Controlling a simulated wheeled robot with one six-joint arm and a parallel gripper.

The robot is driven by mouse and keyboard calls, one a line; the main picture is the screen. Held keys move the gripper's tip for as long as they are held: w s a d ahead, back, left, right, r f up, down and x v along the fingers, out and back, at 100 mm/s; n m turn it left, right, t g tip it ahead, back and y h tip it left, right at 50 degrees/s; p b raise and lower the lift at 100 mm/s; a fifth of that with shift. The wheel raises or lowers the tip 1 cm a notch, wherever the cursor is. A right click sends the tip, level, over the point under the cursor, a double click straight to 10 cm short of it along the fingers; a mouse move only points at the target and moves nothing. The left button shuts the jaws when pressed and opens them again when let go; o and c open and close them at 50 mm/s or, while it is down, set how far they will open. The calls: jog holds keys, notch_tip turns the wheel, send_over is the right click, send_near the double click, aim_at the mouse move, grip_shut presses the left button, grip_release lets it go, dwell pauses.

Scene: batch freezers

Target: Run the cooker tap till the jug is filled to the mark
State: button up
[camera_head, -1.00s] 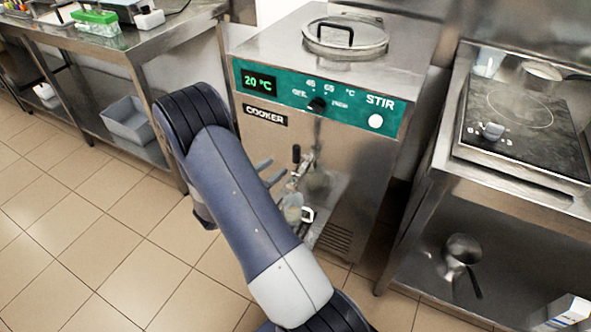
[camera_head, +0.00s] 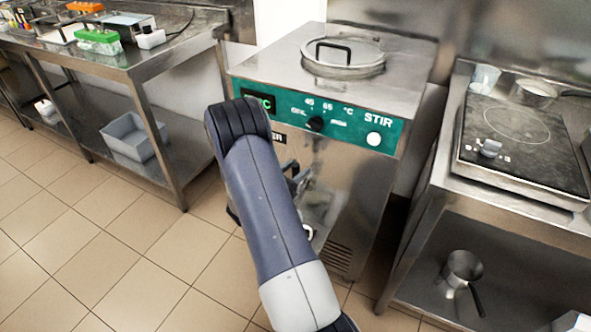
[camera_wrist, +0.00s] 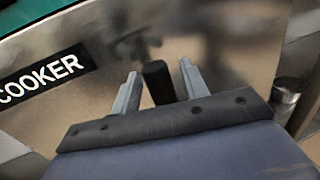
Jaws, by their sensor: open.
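The cooker (camera_head: 368,185) is a steel box with a green panel and a round lid. In the wrist view, my gripper (camera_wrist: 158,70) is open, and the black tap handle (camera_wrist: 158,84) stands between its two grey fingers with gaps visible on both sides. The gripper also shows at the cooker's front in the head view (camera_head: 295,174), partly behind my arm. The tap's metal body (camera_head: 308,181) is only partly visible there. The jug is almost wholly hidden behind my arm; its fill mark and level cannot be seen.
A steel table (camera_head: 178,62) stands left, with a grey bin (camera_head: 130,138) on its lower shelf. At right, a hob (camera_head: 520,148) sits on a steel bench with a pan (camera_head: 462,268) below. Tiled floor (camera_head: 130,262) is clear at front left.

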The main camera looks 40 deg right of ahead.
grip_shut()
dwell(0.4)
